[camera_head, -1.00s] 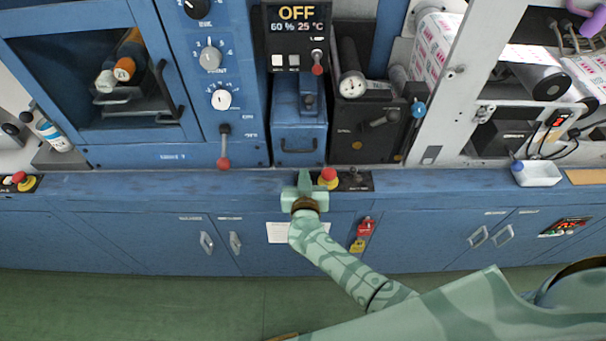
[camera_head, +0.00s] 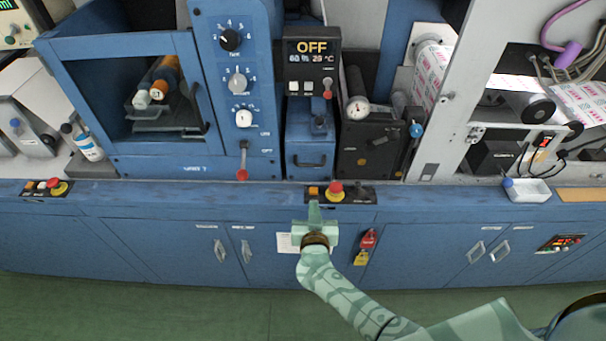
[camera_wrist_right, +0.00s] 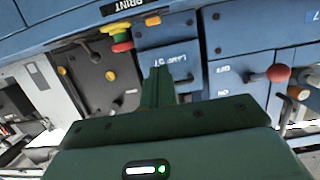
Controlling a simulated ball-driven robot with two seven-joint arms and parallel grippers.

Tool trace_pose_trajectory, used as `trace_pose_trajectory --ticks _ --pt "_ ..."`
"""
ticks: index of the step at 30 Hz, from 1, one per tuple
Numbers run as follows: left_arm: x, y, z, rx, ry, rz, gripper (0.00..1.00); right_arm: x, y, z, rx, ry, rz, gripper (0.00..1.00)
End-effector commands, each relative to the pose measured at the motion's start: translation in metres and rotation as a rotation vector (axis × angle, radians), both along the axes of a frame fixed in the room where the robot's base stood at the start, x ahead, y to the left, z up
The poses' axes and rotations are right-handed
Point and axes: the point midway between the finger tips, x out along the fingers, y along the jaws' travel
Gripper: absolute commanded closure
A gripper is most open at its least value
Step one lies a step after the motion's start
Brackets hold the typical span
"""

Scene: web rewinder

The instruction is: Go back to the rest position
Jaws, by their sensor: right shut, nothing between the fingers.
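My right gripper (camera_head: 315,212) is pale green. In the head view it is in front of the blue bench front, just below the small black panel with the red mushroom button (camera_head: 335,188). Its fingers are together with nothing between them. In the right wrist view the closed fingers (camera_wrist_right: 158,78) point toward the machine front, and the red, green and yellow button (camera_wrist_right: 120,37) shows to their left. The gripper appears apart from the panel. My left gripper is not in view.
A display reading OFF (camera_head: 312,47) stands above a blue box (camera_head: 310,145). A red-knobbed lever (camera_head: 242,174) hangs at its left. Red and yellow lock tags (camera_head: 365,245) hang on the cabinet. A white tray (camera_head: 527,191) sits on the ledge at right. Green floor (camera_head: 150,310) is clear.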

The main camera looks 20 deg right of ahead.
Motion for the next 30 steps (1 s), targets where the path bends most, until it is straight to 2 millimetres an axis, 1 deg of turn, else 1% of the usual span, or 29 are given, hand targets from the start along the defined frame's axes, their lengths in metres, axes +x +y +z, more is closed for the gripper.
trace_pose_trajectory --ticks 5,7,8,10,11,12,13,14,15,17,18,20,21,23,24,26,27,29,30 --pt "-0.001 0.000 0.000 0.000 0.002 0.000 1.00 0.000 0.000 0.000 0.005 -0.001 -0.001 1.00" --pt "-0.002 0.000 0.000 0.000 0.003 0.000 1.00 0.001 0.001 0.000 0.043 -0.013 -0.004 1.00" --pt "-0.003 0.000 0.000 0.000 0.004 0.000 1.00 0.001 0.004 0.001 0.069 -0.021 0.005 1.00" --pt "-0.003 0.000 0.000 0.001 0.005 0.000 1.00 0.004 0.017 0.001 0.136 -0.048 0.067 1.00" --pt "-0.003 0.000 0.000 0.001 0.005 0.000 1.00 0.004 0.025 -0.002 0.159 -0.053 0.113 1.00" --pt "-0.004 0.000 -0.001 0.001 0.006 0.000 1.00 0.001 0.036 -0.013 0.178 -0.037 0.189 1.00" --pt "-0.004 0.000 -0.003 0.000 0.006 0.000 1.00 -0.006 0.042 -0.030 0.185 -0.002 0.252 1.00" --pt "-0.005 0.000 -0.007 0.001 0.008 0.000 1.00 -0.019 0.045 -0.056 0.192 0.056 0.310 1.00" --pt "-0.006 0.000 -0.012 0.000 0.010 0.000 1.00 -0.040 0.047 -0.091 0.191 0.143 0.370 1.00" --pt "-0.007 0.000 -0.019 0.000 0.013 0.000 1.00 -0.073 0.044 -0.137 0.187 0.273 0.426 1.00" --pt "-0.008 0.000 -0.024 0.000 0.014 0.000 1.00 -0.097 0.040 -0.165 0.181 0.361 0.452 1.00" --pt "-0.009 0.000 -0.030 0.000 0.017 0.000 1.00 -0.136 0.029 -0.205 0.166 0.491 0.475 1.00" --pt "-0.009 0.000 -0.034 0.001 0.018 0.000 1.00 -0.162 0.021 -0.229 0.152 0.578 0.485 1.00" --pt "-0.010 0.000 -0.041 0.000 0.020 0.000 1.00 -0.205 0.006 -0.263 0.127 0.704 0.491 1.00" --pt "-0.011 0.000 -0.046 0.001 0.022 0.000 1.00 -0.234 -0.005 -0.283 0.105 0.788 0.495 1.00" --pt "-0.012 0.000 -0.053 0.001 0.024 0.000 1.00 -0.279 -0.023 -0.310 0.071 0.906 0.496 1.00" --pt "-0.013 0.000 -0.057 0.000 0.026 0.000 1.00 -0.308 -0.035 -0.324 0.046 0.979 0.497 1.00" --pt "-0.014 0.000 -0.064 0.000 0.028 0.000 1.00 -0.349 -0.052 -0.342 0.006 1.077 0.503 1.00" --pt "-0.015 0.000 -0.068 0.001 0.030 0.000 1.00 -0.374 -0.062 -0.351 -0.021 1.128 0.511 1.00"
